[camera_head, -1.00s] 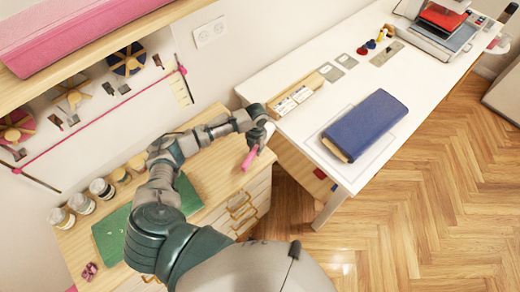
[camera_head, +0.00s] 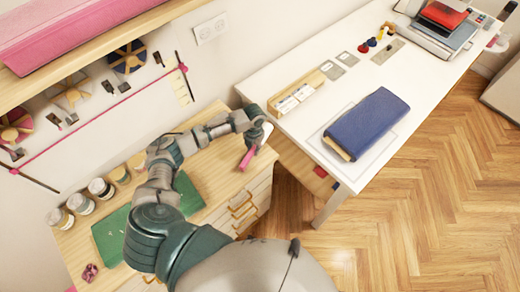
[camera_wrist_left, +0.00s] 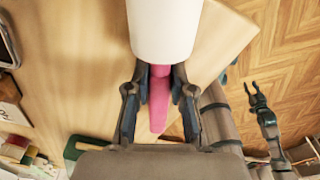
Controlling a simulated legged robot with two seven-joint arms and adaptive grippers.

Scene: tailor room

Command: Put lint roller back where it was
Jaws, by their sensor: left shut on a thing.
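The lint roller has a pink handle and a white roll. In the head view its pink handle (camera_head: 247,158) is over the front right corner of the wooden cabinet top (camera_head: 215,167). My left gripper (camera_head: 257,138) is there with it, the fingers partly hidden. In the left wrist view the fingers of my left gripper (camera_wrist_left: 160,98) are on both sides of the pink handle, just below the white roll (camera_wrist_left: 165,28). Whether the roller touches the wood is unclear. My right gripper (camera_wrist_left: 256,90) shows at the right of the left wrist view, open and empty.
A green mat (camera_head: 112,238) and several jars (camera_head: 101,188) are on the left of the cabinet. The white table (camera_head: 310,140) beside it holds a blue folded cloth (camera_head: 368,122) and a wooden card holder (camera_head: 296,96).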

